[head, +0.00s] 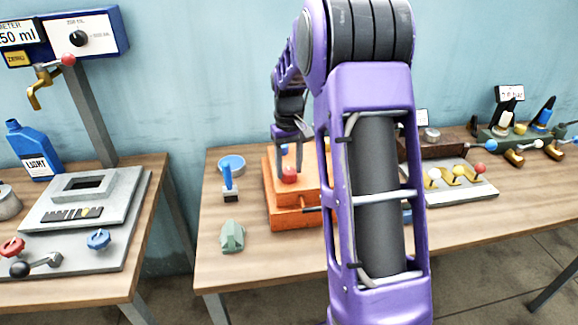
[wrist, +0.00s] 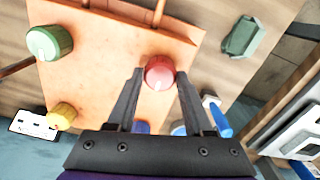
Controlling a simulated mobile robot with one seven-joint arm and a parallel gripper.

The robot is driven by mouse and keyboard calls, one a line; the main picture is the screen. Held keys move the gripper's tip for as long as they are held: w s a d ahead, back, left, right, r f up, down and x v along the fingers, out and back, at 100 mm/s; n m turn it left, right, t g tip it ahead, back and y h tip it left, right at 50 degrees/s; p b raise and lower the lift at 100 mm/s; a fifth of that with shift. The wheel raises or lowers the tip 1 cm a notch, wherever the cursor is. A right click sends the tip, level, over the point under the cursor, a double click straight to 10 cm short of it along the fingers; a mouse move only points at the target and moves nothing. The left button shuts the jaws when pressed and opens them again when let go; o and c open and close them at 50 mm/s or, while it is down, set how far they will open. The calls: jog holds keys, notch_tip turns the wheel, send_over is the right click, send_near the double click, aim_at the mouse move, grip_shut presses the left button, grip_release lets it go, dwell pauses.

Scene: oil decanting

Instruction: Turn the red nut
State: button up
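The red nut (wrist: 160,71) is a round red knob on the top of an orange box (wrist: 95,70). It also shows in the head view (head: 289,174), on the left part of the box's top (head: 277,197). My gripper (wrist: 160,76) points down over it with its fingers open. One fingertip is on each side of the nut, with a small gap showing on both sides. In the head view my gripper (head: 289,163) is right above the nut. My purple arm hides the right part of the box there.
Green (wrist: 49,42), yellow (wrist: 62,116) and blue (wrist: 141,127) knobs are also on the box. A blue-handled tool (head: 228,182) and a green block (head: 232,237) stand left of it. A rack with colored balls (head: 458,180) is at right. Bare wood lies in front.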

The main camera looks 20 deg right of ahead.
aim_at(289, 171)
jog(key=o, duration=0.4)
notch_tip(289, 171, up, 18)
jog(key=shift+f, duration=0.25)
dwell(0.5)
jog(key=shift+w, duration=0.1)
